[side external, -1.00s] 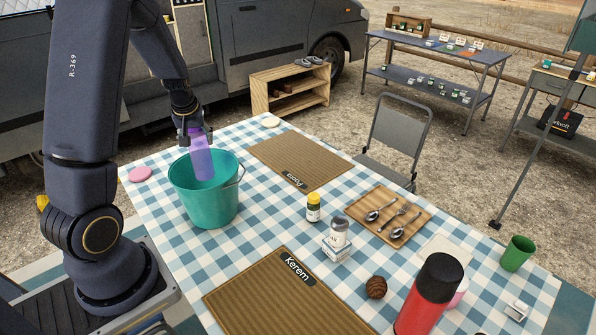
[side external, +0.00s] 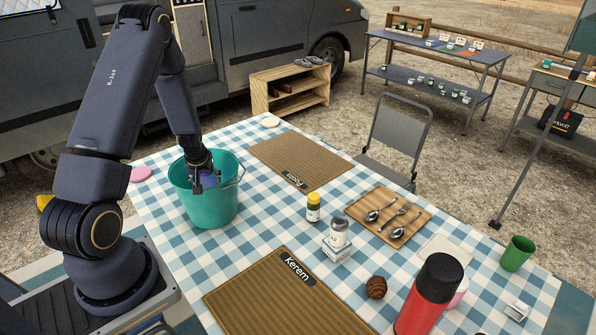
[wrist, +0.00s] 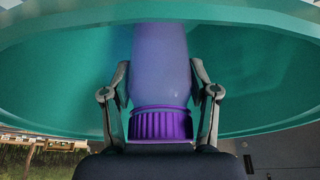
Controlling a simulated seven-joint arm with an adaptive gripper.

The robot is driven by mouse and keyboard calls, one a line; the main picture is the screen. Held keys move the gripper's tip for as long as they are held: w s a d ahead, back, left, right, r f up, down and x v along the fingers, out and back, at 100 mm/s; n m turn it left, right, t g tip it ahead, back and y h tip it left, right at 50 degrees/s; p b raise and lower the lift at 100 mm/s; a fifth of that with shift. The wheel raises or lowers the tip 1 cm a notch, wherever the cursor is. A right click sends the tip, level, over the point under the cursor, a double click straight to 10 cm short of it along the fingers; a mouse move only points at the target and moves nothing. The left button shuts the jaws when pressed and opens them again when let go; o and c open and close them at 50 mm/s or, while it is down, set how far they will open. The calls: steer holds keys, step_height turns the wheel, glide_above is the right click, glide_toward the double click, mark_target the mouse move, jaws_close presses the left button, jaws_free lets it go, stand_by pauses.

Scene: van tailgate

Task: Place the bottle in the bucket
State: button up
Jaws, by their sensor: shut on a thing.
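The purple bottle (side external: 208,180) is inside the mouth of the teal bucket (side external: 207,212), with only its upper part showing above the rim in the side view. My gripper (side external: 203,172) is shut on the bottle at the bucket's mouth. In the wrist view my gripper (wrist: 161,95) has a finger on each side of the bottle (wrist: 160,65), just beyond its ribbed purple cap. The teal bucket wall (wrist: 60,80) surrounds the bottle there. The bottle's lower end is hidden, so I cannot tell whether it touches the bucket floor.
A brown mat (side external: 298,160) lies right of the bucket, and a pink disc (side external: 141,174) lies left of it.

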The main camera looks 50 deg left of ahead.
steer(key=o, duration=1.5)
steer(key=shift+f, duration=0.1)
steer(key=v, duration=1.2)
steer(key=w+d+r+m+t+h, duration=0.25)
steer(key=d+r+m, duration=0.25)
steer(key=d+r, duration=0.75)
steer(key=s+d+r+m, duration=0.2)
steer(key=s+d, duration=0.1)
steer(key=d, duration=0.2)
steer(key=s+d+r+m+h, duration=0.1)
steer(key=s+d+r+m, duration=0.1)
steer(key=d, duration=0.3)
steer(key=s+d+r+m, duration=0.3)
steer(key=s+d, duration=0.2)
steer(key=shift+d+r+t+h, duration=0.15)
steer(key=shift+r+t+h, duration=0.1)
steer(key=shift+t, duration=0.1)
